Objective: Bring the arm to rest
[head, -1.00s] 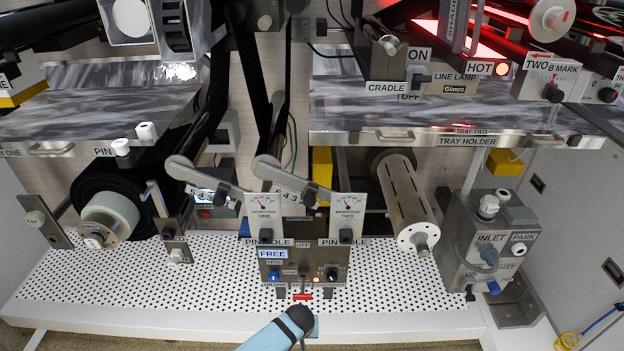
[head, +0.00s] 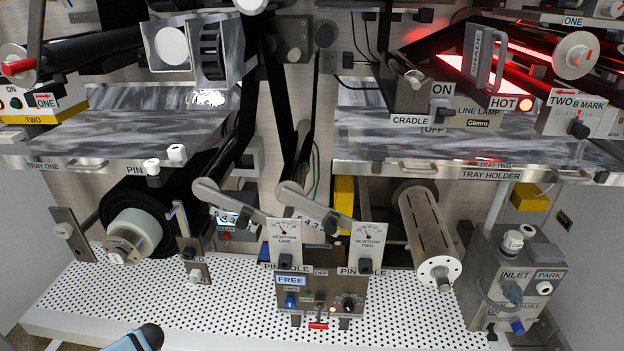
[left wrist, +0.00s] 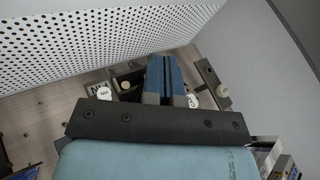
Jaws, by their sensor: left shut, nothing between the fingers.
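My left gripper (left wrist: 165,62) shows in the left wrist view with its two blue fingers close together, shut and empty. It points toward free space beside a white perforated panel (left wrist: 90,45), with nothing touching the fingertips. In the head view only a dark rounded part and a piece of light blue of my left arm show at the bottom edge, left of the middle, in front of the perforated bench (head: 240,310). The fingers cannot be made out there. My right gripper is in neither view.
A control box (head: 315,290) with knobs and a small red lever (head: 318,325) stands on the bench, under two Newtons gauges (head: 368,240). A black roll (head: 115,205) is at left, a slotted metal roller (head: 425,235) and an inlet box (head: 515,275) at right.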

